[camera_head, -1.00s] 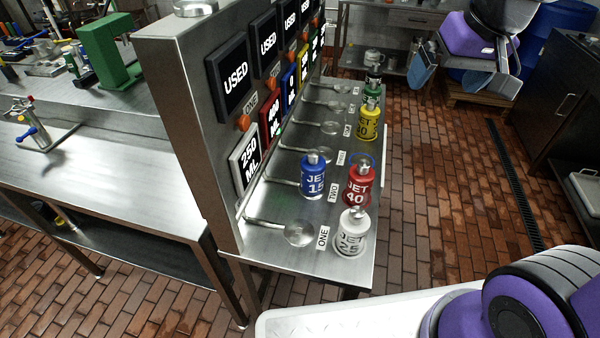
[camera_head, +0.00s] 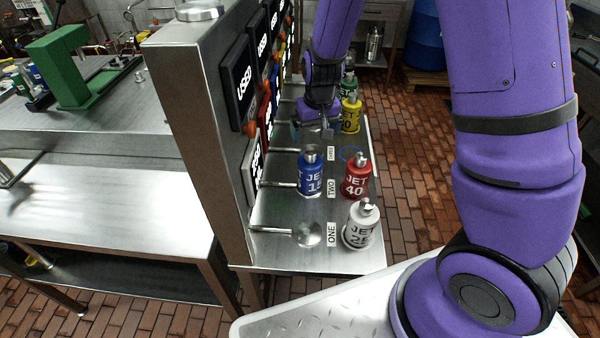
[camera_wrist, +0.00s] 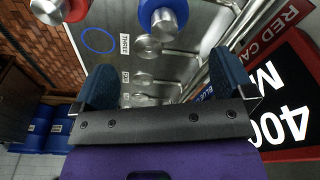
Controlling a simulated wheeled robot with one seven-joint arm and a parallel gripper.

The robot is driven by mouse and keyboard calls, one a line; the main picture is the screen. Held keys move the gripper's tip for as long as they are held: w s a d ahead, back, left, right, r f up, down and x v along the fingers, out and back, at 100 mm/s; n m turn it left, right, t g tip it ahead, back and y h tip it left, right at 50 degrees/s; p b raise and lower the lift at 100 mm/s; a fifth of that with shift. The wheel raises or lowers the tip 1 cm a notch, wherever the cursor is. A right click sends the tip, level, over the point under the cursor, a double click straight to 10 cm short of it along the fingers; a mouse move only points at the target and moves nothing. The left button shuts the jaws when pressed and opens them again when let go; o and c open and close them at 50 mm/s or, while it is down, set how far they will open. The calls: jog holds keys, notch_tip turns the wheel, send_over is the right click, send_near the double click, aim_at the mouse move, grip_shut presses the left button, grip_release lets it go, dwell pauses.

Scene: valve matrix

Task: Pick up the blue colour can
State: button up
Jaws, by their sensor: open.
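The blue can (camera_head: 310,178), labelled JET 15, stands upright on the metal shelf near the panel, by the TWO label. Its blue top and metal knob show at the upper middle of the wrist view (camera_wrist: 166,14). My gripper (camera_wrist: 165,85) is open and empty, its two dark blue fingers apart. In the head view my gripper (camera_head: 318,130) is just behind and above the blue can, partly hidden by my wrist. The can lies beyond the fingertips in the wrist view, not between them.
A red can (camera_head: 356,178) stands close to the right of the blue can. A white can (camera_head: 361,225) is in front. Yellow (camera_head: 350,115) and green (camera_head: 348,84) cans stand farther back. The upright panel (camera_head: 195,120) borders the shelf on the left. Metal pads and pipes line the shelf.

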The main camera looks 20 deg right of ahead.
aim_at(310, 160)
jog(key=shift+w+a+f, duration=0.15)
jog(key=shift+f, duration=0.65)
jog(key=f, duration=0.4)
jog(key=shift+w+f, duration=0.3)
jog(key=shift+f, duration=0.05)
jog(key=shift+w+a+f, duration=0.15)
jog(key=shift+f, duration=2.5)
jog(key=c, duration=1.5)
